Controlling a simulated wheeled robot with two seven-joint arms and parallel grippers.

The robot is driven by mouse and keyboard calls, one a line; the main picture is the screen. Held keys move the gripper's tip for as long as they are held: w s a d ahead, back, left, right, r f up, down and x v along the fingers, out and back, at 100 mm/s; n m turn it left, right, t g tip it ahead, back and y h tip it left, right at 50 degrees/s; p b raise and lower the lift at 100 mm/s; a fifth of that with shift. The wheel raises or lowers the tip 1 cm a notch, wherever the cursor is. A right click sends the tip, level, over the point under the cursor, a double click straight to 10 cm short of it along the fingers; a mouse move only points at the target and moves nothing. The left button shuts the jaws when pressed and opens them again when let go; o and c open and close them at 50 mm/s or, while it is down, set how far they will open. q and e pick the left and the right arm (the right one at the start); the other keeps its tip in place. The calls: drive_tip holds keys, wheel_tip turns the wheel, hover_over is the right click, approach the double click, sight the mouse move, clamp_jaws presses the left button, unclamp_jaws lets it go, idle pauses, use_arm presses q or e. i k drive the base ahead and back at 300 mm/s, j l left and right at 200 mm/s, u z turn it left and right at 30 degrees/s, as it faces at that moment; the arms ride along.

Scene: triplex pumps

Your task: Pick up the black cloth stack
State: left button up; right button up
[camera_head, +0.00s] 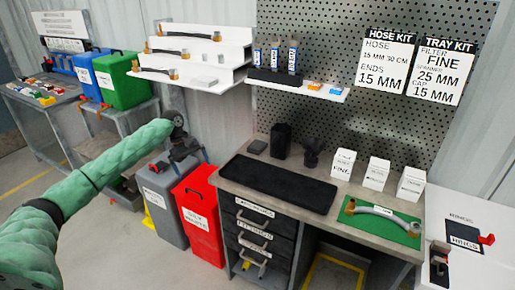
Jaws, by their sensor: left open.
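A small dark, flat, folded-looking piece (257,147) lies at the back left of the grey workbench and may be the black cloth stack; it is too small to be sure. A wide black mat (278,183) lies in front of it, and an upright black holder (281,140) stands just right of it. My left arm, in a green sleeve, reaches in from the left. My left gripper (184,153) is open and empty, left of the bench above the bins and apart from the dark piece. My right gripper is out of view.
A grey bin (163,202) and a red bin (202,217) stand left of the bench. White shelves (195,58) hang above. Several white boxes (376,174) and a green mat (370,232) with a hose fill the bench's right side. A drawer unit (257,240) is underneath.

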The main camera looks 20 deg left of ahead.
sight(256, 147)
drive_tip(key=i, duration=1)
